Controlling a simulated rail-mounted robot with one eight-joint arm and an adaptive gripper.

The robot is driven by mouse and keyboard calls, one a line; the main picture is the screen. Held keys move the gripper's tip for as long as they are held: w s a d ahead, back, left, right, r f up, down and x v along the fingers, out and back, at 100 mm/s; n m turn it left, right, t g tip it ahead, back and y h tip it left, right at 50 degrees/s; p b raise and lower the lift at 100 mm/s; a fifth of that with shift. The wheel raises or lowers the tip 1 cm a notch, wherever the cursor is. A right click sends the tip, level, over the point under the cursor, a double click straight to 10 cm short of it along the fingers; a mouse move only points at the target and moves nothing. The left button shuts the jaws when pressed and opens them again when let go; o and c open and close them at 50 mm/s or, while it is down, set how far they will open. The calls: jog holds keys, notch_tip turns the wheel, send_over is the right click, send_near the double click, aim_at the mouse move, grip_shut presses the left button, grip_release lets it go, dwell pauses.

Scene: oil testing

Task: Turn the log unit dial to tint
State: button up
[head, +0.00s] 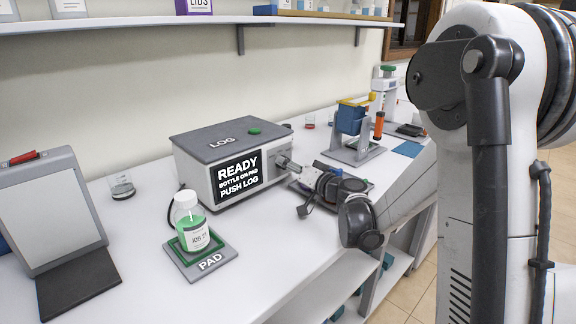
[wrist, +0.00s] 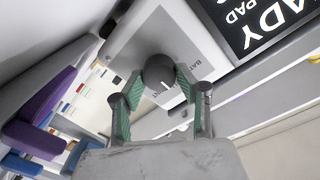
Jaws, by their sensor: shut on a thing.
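The log unit (head: 225,143) is a grey box on the bench with a green button (head: 254,130) on top. Its screen (head: 237,177) reads READY, BOTTLE ON PAD, PUSH LOG. The round dark dial (wrist: 158,70) sits on the unit's light front panel (wrist: 140,44) with a short white mark on it. My gripper (wrist: 160,78) has its green-padded fingers closed on both sides of the dial. In the head view my gripper (head: 287,163) is at the right end of the unit's front and hides the dial. Panel lettering beside the dial is partly hidden; "tint" is not readable.
A bottle of green liquid (head: 189,229) stands on the pad (head: 214,263) in front of the unit. A tilted board (head: 55,212) and a small beaker (head: 121,187) are at left. A blue-bin stand (head: 352,150) is behind my arm at right. A shelf (head: 180,23) runs above.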

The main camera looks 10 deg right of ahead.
jog(key=shift+m, duration=0.3)
jog(key=m+b, duration=0.1)
jog(key=m, duration=0.3)
jog(key=shift+g, duration=0.3)
jog(key=shift+d+m+b, duration=0.1)
jog(key=shift+m+b, duration=0.4)
jog(key=shift+m, duration=1.9)
jog(key=o, duration=1.1)
jog(key=v, duration=1.2)
jog(key=shift+d, duration=0.1)
